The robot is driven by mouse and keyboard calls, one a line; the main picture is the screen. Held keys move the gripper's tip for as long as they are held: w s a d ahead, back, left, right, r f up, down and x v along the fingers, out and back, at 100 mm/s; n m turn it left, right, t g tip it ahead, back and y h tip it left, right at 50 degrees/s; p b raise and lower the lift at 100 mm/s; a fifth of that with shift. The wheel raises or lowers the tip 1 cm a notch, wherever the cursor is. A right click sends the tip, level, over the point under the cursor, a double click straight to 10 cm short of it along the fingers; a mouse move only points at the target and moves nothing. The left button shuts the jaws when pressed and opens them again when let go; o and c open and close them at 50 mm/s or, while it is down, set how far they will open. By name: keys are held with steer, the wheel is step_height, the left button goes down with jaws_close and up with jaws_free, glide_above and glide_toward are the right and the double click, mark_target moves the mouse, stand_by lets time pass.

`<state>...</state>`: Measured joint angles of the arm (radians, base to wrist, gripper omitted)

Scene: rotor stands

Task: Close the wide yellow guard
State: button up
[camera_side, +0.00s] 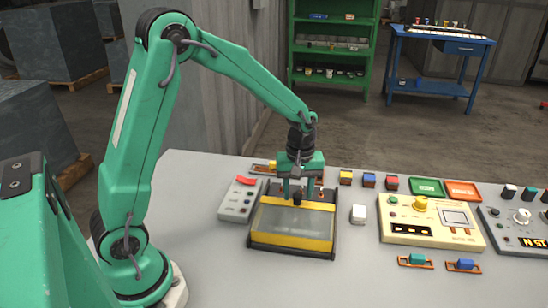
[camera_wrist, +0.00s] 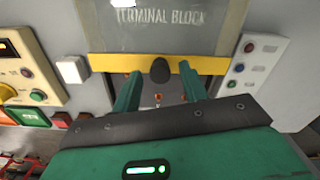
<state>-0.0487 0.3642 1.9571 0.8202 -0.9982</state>
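The wide yellow guard (camera_side: 290,241) is a see-through panel with yellow bars at its near and far edges, set in a dark frame on the grey bench. In the wrist view its clear panel (camera_wrist: 200,40) reads "TERMINAL BLOCK". A black knob (camera_side: 297,198) stands on its far yellow bar; it also shows in the wrist view (camera_wrist: 160,70). My gripper (camera_side: 299,189) is above that bar. In the wrist view its green fingers (camera_wrist: 159,76) are apart, one each side of the knob, with gaps. Small orange-topped parts (camera_wrist: 158,98) show uncovered beyond the bar.
A grey button box (camera_side: 239,202) stands close to the guard's left. A white block (camera_side: 358,214) is close to its right, then a yellow control panel (camera_side: 430,221). Small coloured blocks (camera_side: 368,180) line the back.

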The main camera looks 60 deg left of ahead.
jaws_close()
steer(key=shift+w+a, duration=4.65)
steer(key=shift+w, duration=0.05)
steer(key=shift+r, duration=0.1)
steer(key=shift+o, duration=0.7)
jaws_free()
steer(key=shift+s, duration=0.1)
step_height(320, 180, up, 8)
